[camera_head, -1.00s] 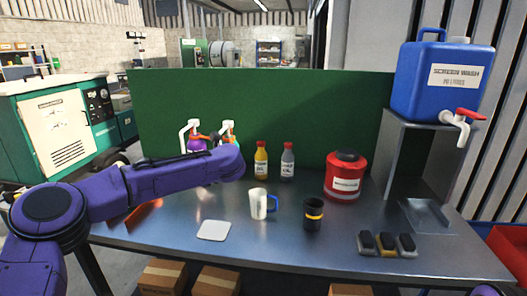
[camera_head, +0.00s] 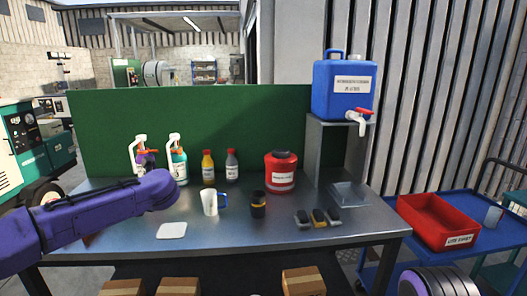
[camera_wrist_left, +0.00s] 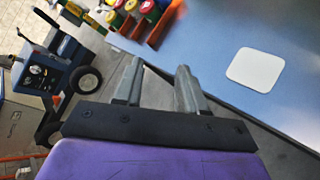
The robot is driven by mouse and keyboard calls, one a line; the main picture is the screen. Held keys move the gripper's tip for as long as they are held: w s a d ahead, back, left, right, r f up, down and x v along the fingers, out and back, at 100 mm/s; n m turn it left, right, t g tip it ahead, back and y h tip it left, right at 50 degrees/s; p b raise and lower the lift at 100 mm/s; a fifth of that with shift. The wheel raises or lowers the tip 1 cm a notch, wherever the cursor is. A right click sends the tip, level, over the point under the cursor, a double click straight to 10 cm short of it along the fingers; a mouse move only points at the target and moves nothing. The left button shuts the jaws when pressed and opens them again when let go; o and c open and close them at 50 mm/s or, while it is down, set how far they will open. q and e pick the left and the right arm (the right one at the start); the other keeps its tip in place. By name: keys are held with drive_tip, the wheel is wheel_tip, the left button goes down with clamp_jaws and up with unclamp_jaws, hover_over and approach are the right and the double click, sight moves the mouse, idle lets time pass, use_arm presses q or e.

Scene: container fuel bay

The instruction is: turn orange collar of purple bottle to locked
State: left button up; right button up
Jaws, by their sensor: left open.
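My left gripper (camera_wrist_left: 158,68) is open and empty in the left wrist view, over the table's edge and apart from the bottles. Its fingers are hidden in the head view. My right gripper is not in view.
A white mat (camera_head: 172,230), a mug (camera_head: 210,202), a black cup (camera_head: 258,204) and a red canister (camera_head: 281,172) stand on the table. Yellow (camera_head: 208,168) and grey (camera_head: 231,166) bottles stand before the green panel (camera_head: 250,115). A blue trolley holds a red bin (camera_head: 438,222).

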use_arm(q)
drive_tip(key=d+f+m+t+h, duration=0.2)
drive_tip(key=d+f+m+t, duration=0.3)
drive_tip(key=d+f+m, duration=0.5)
drive_tip(key=s+d+f+m+h, duration=0.2)
drive_tip(key=s+d+f+m, duration=0.1)
drive_tip(key=s+f+m, duration=0.4)
drive_tip(key=s+d+f+m+h, duration=0.25)
drive_tip(key=d+f+m, duration=0.2)
drive_tip(key=f, duration=0.55)
drive_tip(key=s+a+f+m+g+h, duration=0.15)
drive_tip(key=s+f+m, duration=0.35)
drive_tip(key=s, duration=0.5)
drive_tip(key=s+a+f+m+g, duration=0.1)
drive_tip(key=s+f+m+g, duration=0.2)
drive_tip(key=s+f, duration=0.55)
drive_tip(key=s+a+m+g, duration=0.1)
drive_tip(key=s+a, duration=0.2)
drive_tip(key=s, duration=0.5)
drive_tip(key=s+a+f+m+g+y, duration=0.1)
drive_tip(key=s+a, duration=0.3)
drive_tip(key=s, duration=0.5)
drive_tip(key=shift+a+m+g, duration=0.2)
drive_tip(key=shift+m+g, duration=0.35)
drive_tip(key=shift+g, duration=0.2)
